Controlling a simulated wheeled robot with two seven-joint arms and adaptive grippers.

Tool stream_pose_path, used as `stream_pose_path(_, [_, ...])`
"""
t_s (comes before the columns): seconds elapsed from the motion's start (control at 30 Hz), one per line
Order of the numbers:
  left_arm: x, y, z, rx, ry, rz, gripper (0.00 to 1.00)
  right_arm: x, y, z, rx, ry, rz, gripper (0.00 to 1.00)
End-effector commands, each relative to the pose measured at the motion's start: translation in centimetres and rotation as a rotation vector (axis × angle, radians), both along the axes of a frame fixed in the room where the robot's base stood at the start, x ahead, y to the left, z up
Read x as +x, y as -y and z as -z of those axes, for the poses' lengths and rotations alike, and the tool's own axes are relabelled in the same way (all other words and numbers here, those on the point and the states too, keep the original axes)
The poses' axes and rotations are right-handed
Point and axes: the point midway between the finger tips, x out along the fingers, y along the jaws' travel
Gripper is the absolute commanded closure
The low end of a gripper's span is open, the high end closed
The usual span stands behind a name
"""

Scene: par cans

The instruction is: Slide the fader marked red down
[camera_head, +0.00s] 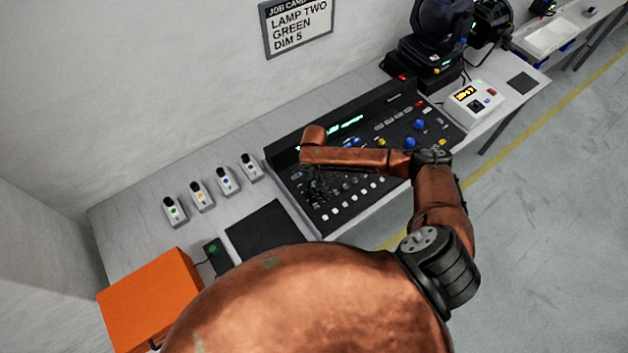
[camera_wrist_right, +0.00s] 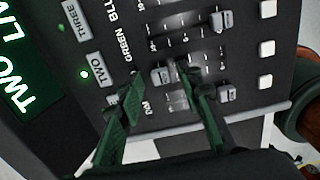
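The lighting console (camera_head: 385,119) lies on the bench under my right arm. In the right wrist view its fader panel shows the printed words GREEN and BLUE and the word DIM. No RED label is readable; a finger covers the print between GREEN and DIM. A grey fader cap (camera_wrist_right: 161,77) in that row sits between the fingertips of my right gripper (camera_wrist_right: 160,72). The fingers are apart, with a visible gap to the cap. In the head view the right gripper (camera_head: 317,188) is small and dark over the faders. My left gripper is not in view.
Other fader caps (camera_wrist_right: 220,21) and (camera_wrist_right: 226,93) stand close by, with white buttons (camera_wrist_right: 266,48) beyond. A green light glows beside the TWO button (camera_wrist_right: 97,68). A job card (camera_head: 297,24) reads LAMP TWO, GREEN, DIM 5. An orange box (camera_head: 150,298) stands lower left.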

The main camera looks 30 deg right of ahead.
Motion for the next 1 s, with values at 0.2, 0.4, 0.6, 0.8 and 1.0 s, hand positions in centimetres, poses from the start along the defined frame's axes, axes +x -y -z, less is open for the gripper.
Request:
stream_pose_path(0.2, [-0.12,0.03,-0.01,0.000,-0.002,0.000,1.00,0.01,-0.04,0.29,0.000,0.000,-0.001,0.67])
stream_pose_path(0.4, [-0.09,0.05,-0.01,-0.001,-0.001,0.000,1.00,0.01,-0.04,0.26,0.000,0.000,-0.001,0.74])
stream_pose_path(0.6, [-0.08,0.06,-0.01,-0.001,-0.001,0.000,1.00,0.02,-0.03,0.25,0.000,0.000,-0.001,0.88])
stream_pose_path(0.8, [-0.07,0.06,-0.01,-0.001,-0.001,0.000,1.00,0.02,-0.02,0.25,0.000,0.000,-0.001,1.00])
stream_pose_path(1.0, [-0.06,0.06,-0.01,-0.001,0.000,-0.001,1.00,0.01,-0.02,0.25,0.000,0.000,-0.001,1.00])
